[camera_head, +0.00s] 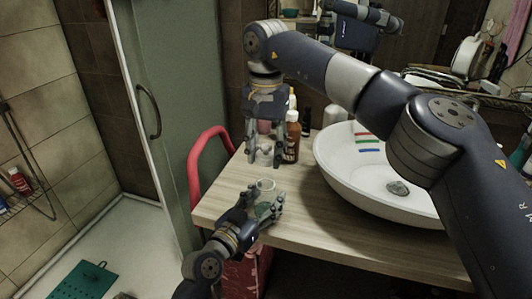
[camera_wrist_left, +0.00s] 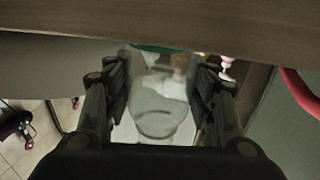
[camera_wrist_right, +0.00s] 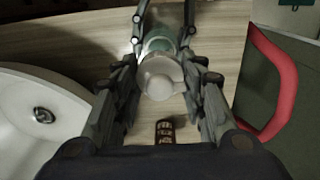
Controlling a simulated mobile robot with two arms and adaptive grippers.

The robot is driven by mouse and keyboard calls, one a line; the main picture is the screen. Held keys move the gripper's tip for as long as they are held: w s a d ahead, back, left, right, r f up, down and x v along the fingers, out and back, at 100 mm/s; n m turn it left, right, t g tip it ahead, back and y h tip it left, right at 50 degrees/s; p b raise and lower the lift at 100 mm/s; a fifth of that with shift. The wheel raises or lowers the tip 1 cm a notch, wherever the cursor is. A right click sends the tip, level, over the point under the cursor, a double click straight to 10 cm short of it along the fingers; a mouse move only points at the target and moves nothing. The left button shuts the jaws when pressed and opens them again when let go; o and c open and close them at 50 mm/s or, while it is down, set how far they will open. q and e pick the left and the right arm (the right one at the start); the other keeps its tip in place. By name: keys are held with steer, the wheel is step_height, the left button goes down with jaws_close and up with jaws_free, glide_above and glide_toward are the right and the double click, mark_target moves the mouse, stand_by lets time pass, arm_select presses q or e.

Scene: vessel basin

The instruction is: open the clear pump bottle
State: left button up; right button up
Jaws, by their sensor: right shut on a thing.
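The clear pump bottle (camera_head: 266,185) stands near the counter's front-left corner, with a pale ring at its top. My left gripper (camera_head: 266,208) has its fingers on either side of the body; the clear bottle also fills the gap in the left wrist view (camera_wrist_left: 160,98). I cannot tell whether those fingers press on it. My right gripper (camera_head: 264,158) points down above the bottle and is shut on the white pump top (camera_wrist_right: 160,78). In the head view a gap shows between the right fingertips and the bottle's rim.
A brown bottle (camera_head: 292,136) and other bottles stand just behind my right gripper. A white basin (camera_head: 335,172) is to the right on the wooden counter (camera_head: 310,222). A red rail (camera_head: 193,168) curves at the counter's left end.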

arm_select(q)
steer(key=shift+o, duration=1.2)
